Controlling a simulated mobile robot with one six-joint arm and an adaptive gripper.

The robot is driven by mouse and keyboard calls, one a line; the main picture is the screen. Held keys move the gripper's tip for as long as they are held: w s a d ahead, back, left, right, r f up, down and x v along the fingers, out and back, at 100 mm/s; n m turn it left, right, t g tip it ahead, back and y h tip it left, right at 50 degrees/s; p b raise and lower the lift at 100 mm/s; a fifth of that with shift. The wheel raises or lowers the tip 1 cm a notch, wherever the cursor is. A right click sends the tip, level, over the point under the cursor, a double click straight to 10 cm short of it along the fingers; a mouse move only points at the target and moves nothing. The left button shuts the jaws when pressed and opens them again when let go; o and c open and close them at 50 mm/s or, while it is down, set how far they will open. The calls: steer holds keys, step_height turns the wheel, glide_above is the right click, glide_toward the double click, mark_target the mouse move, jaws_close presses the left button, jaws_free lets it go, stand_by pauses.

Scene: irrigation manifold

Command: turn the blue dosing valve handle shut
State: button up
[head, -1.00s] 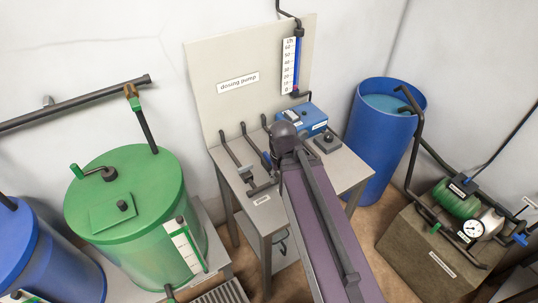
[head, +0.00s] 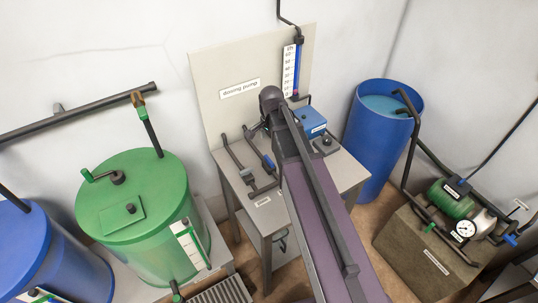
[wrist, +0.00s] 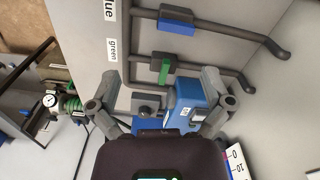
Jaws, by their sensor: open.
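The blue dosing valve handle (wrist: 178,28) shows at the top of the wrist view, on a grey pipe beside the label "blue". It lies roughly along its pipe. A blue handle (head: 268,161) also shows in the head view, just left of my arm. A green handle (wrist: 165,70) sits on the neighbouring pipe, nearer my gripper. My gripper (wrist: 157,101) is open, with its fingers spread wide and nothing seen held. The blue handle lies beyond the fingertips, apart from them. In the head view my arm hides the gripper and part of the bench top.
The blue dosing pump box (wrist: 190,100) shows between my fingers in the wrist view. A bench (head: 350,172) with a tall back panel (head: 215,75) carries the pipes. A green tank (head: 140,200) stands left, a blue barrel (head: 375,150) right.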

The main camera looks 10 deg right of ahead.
mark_target(269, 160)
steer(key=shift+w+r+m+p, duration=0.2)
steer(key=shift+w+r+m, duration=0.15)
steer(key=shift+w+m, duration=0.4)
steer(key=shift+w+r+m+p, duration=0.2)
steer(key=shift+w+r+m, duration=0.15)
steer(key=shift+w+m, duration=0.35)
steer(key=shift+f, duration=0.25)
step_height(269, 160, down, 13)
steer(key=b, duration=1.3)
steer(key=shift+f+b, duration=0.15)
steer(key=shift+b, duration=0.25)
steer(key=shift+a, duration=0.1)
steer(key=c, duration=0.9)
